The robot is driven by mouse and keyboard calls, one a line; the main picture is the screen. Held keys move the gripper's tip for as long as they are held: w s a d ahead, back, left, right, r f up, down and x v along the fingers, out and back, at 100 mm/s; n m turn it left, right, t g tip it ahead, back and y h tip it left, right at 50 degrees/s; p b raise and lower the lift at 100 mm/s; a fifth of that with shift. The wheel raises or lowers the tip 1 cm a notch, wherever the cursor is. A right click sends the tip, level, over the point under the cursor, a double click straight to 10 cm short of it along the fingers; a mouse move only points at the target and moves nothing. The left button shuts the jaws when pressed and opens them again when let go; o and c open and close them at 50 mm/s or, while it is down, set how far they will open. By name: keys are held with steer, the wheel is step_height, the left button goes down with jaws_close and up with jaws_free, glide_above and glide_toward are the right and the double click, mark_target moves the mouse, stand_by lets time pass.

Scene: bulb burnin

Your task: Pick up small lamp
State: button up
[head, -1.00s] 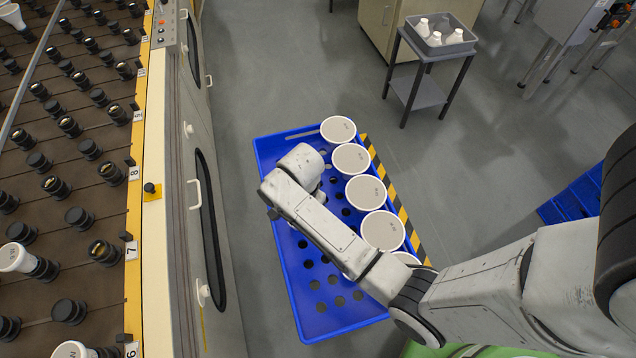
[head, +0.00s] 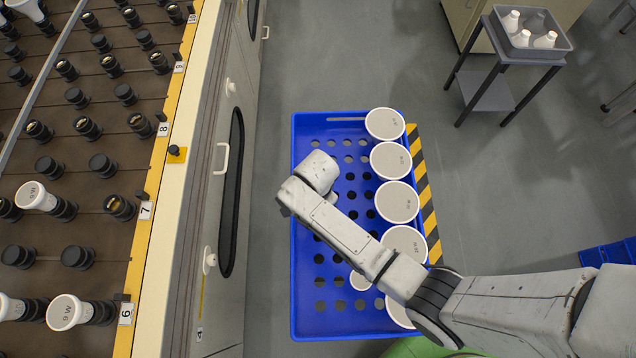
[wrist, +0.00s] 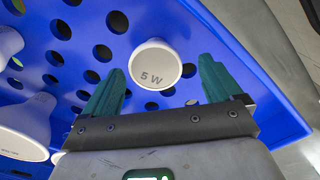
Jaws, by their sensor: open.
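The small lamp (wrist: 155,66), with a round white face marked 5 W, is at the blue crate in the wrist view. In the head view a small white round lamp (head: 360,281) shows in the crate, partly covered by my arm. My gripper (wrist: 162,72) is open, with one dark teal finger on each side of the lamp's face in the wrist view. Neither finger visibly touches it. I cannot tell whether the lamp is between the fingers in depth or beyond them. In the head view my arm hides the fingers.
The blue perforated crate (head: 306,318) holds a row of large white lamps (head: 397,202) along its right side, close to my arm. A yellow-and-black striped edge (head: 425,190) runs beside it. The lamp rack (head: 60,190) stands left. A grey cart (head: 487,92) stands back right.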

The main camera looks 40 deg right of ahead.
steer(key=f, duration=0.4)
steer(key=shift+s+a+f+b, duration=0.1)
steer(key=shift+s+a+b, duration=0.2)
steer(key=shift+a+b, duration=0.05)
steer(key=c, duration=1.1)
